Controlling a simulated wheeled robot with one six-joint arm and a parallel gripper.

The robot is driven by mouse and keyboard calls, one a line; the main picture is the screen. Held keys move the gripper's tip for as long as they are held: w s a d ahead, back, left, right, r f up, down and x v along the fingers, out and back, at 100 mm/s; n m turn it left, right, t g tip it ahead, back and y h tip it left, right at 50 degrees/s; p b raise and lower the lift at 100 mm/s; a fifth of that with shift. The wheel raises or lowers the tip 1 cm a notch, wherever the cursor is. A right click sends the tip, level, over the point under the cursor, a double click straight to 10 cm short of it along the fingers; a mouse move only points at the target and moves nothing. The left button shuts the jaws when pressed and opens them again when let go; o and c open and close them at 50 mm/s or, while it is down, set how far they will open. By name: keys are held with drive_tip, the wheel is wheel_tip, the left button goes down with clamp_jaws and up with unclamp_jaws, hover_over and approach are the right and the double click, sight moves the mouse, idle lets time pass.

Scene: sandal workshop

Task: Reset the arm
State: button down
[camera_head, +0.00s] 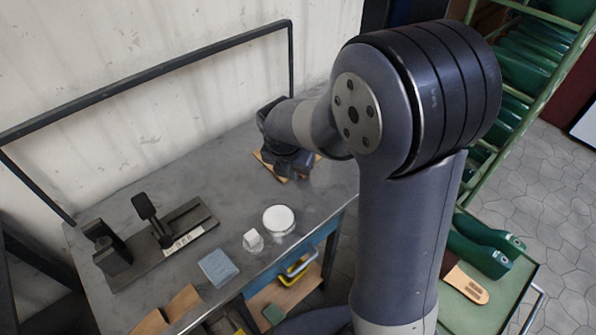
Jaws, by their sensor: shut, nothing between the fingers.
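My arm rises through the middle of the view and bends over to the left. Its end, my gripper (297,174), is low over the far right part of the grey workbench (150,200). It is shut and holds nothing. The fingertips are small and dark, partly hidden by the wrist. Tan flat pieces (268,165) lie on the bench under and beside the gripper; I cannot tell whether it touches them.
The bench holds a black clamp-like fixture (170,240), a white round dish (278,219), a small white block (252,240) and a blue-grey pad (218,267). A black rail (150,76) runs behind it. On the right stand a green rack (530,75) and a green cart (475,315) with a tan sole (466,285).

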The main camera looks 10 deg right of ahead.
drive_tip(key=v, duration=0.7)
drive_tip(key=shift+p, duration=0.3)
drive_tip(key=shift+w, duration=0.15)
